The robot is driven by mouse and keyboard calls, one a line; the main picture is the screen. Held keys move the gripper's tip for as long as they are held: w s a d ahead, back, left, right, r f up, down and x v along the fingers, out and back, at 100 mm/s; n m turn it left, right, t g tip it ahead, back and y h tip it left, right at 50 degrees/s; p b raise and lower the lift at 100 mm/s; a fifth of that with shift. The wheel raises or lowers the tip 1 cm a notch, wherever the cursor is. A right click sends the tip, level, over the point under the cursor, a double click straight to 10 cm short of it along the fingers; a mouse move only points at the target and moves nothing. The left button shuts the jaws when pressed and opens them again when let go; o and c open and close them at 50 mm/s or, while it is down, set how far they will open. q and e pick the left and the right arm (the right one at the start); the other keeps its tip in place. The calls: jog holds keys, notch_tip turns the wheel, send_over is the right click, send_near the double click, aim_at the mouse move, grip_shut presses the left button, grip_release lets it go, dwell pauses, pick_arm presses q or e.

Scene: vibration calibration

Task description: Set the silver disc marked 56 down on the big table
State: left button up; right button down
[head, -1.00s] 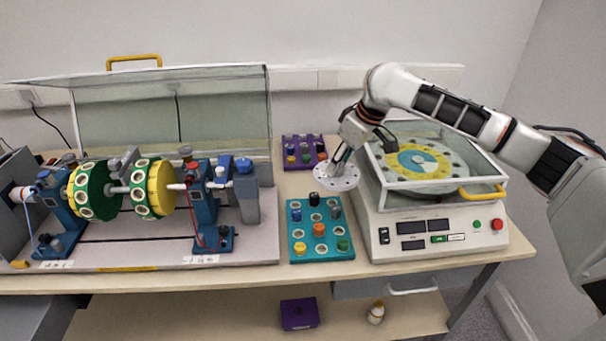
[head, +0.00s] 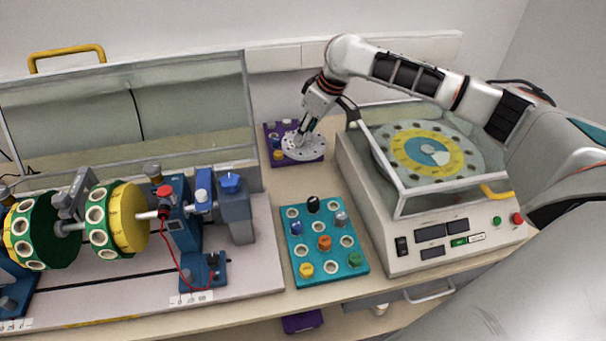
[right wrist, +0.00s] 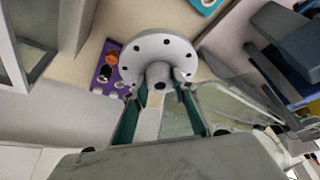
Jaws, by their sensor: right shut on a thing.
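The silver disc (head: 304,147) has a ring of small holes and a central hub; no number is readable on it. My right gripper (head: 303,136) is shut on its hub and holds it over the back of the big table (head: 335,205), partly in front of the purple tray. The right wrist view shows the disc (right wrist: 160,52) with its hub (right wrist: 159,76) between the fingers. I cannot tell how high it is above the surface. My left gripper is not in view.
A purple tray (head: 273,131) lies under or behind the disc. A teal tray (head: 290,268) with several coloured knobs stands nearer. A balancing machine (head: 440,240) with a clear lid is on the right, a shaft rig (head: 265,235) on the left. Bare table shows between the two trays.

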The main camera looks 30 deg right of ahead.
aim_at(321, 149)
notch_tip(321, 149, down, 15)
jog(key=shift+w+f, duration=0.15)
jog(key=shift+f, duration=0.05)
dwell(0.3)
jog(key=c, duration=2)
grip_release()
jog(key=shift+f, duration=0.15)
jog(key=o, duration=0.4)
jog(key=shift+c, duration=0.2)
jog(key=v, duration=1.2)
jog(key=shift+a, duration=0.1)
